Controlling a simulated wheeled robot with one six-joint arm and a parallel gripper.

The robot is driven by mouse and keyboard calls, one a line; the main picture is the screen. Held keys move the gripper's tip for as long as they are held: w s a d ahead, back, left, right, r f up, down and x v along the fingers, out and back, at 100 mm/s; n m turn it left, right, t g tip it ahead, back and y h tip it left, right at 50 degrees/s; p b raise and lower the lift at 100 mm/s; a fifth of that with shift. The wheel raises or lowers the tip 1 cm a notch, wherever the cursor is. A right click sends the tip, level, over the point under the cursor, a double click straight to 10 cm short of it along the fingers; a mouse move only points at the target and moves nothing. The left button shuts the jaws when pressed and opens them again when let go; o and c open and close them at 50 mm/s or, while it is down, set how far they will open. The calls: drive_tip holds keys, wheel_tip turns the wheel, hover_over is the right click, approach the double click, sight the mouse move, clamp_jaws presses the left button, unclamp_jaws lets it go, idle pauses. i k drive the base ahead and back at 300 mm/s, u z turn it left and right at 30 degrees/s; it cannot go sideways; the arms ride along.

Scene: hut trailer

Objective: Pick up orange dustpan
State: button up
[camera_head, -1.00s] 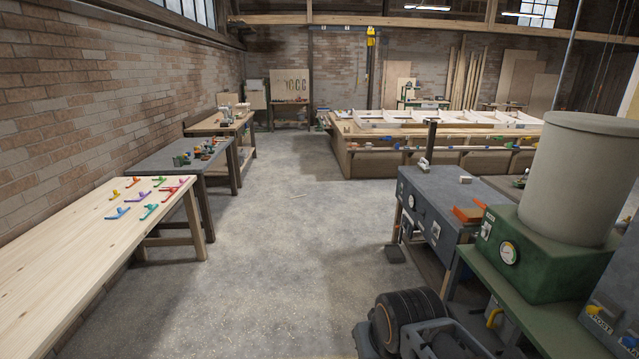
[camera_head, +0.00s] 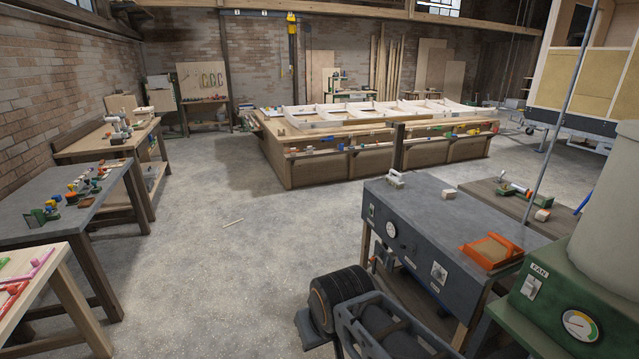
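An orange dustpan (camera_head: 488,259), with a tan area inside its orange rim, lies on the right end of the dark grey workbench (camera_head: 440,222) in the head view. It is close to the bench's front right edge, and nothing is touching it from above. Dark, rounded parts of what looks like my own arm (camera_head: 338,296) show at the bottom centre, in front of the bench and left of the dustpan. My gripper's fingers cannot be made out in this view.
A green machine (camera_head: 560,310) with a gauge and a pale drum stands close at the right. A small white-handled item (camera_head: 396,180) and a small block lie on the bench. Tool tables line the left. Open concrete floor (camera_head: 250,270) lies between.

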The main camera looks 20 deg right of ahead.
sight(490, 254)
drive_tip(key=z, duration=0.25)
drive_tip(key=i, duration=2)
drive_tip(key=z, duration=1.45)
drive_tip(key=i, duration=1.2)
drive_tip(key=z, duration=1.35)
drive_tip(key=i, duration=0.55)
drive_tip(key=z, duration=0.3)
